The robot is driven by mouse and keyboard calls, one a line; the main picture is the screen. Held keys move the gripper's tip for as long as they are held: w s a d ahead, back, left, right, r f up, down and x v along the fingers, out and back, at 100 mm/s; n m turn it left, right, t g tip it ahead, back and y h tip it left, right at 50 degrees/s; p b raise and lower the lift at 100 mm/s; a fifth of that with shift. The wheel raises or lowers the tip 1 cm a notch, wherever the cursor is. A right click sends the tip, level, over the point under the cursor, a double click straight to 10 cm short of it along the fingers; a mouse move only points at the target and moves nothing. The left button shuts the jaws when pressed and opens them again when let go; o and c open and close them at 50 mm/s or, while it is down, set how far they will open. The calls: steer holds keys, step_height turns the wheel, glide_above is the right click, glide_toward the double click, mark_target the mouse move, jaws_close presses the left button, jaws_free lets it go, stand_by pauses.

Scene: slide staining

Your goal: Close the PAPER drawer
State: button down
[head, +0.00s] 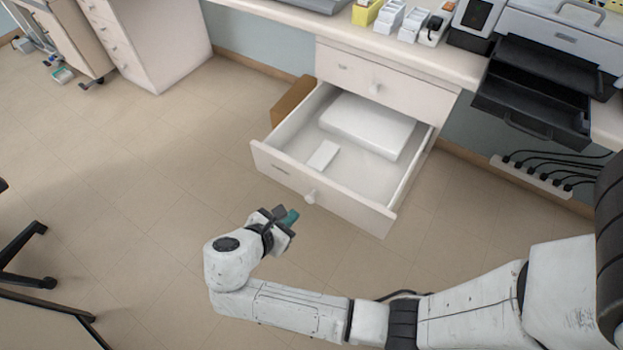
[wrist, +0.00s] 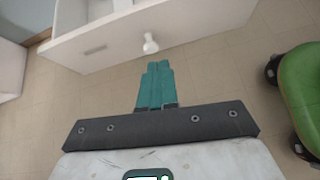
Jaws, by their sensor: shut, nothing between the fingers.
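The open drawer (head: 275,172) is pulled far out below a shut drawer in the white desk in the head view. It holds a white ream-like block (head: 367,125) and a small white card or box (head: 323,155). Its round white knob (head: 311,196) is on the front panel and also shows in the wrist view (wrist: 150,43). The label on the panel is too small to read. My gripper (head: 292,216) is in front of the panel, just short of the knob, with its teal fingers together and empty. In the wrist view the fingertips (wrist: 159,64) point toward the knob, apart from it.
A shut drawer (head: 385,84) is above the open one. A brown box (head: 292,102) stands on the floor left of it. A printer (head: 545,60) and a power strip (head: 530,177) are at the right. A green seat (wrist: 302,82) is at the right in the wrist view.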

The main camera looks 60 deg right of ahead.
steer(key=w+r+n+h, duration=0.1)
steer(key=w+r+n, duration=0.1)
glide_toward(318, 181)
step_height(318, 181, down, 3)
steer(key=d, duration=0.4)
steer(key=shift+d+f, duration=0.15)
steer(key=shift+d, duration=0.6)
steer(key=d+b, duration=0.1)
steer(key=d, duration=1)
steer(key=d+b, duration=0.1)
steer(key=d, duration=0.9)
steer(key=w+d+b, duration=0.1)
steer(key=d+b, duration=0.1)
steer(key=d, duration=0.9)
steer(key=shift+d, duration=0.4)
steer(key=shift+a, duration=0.15)
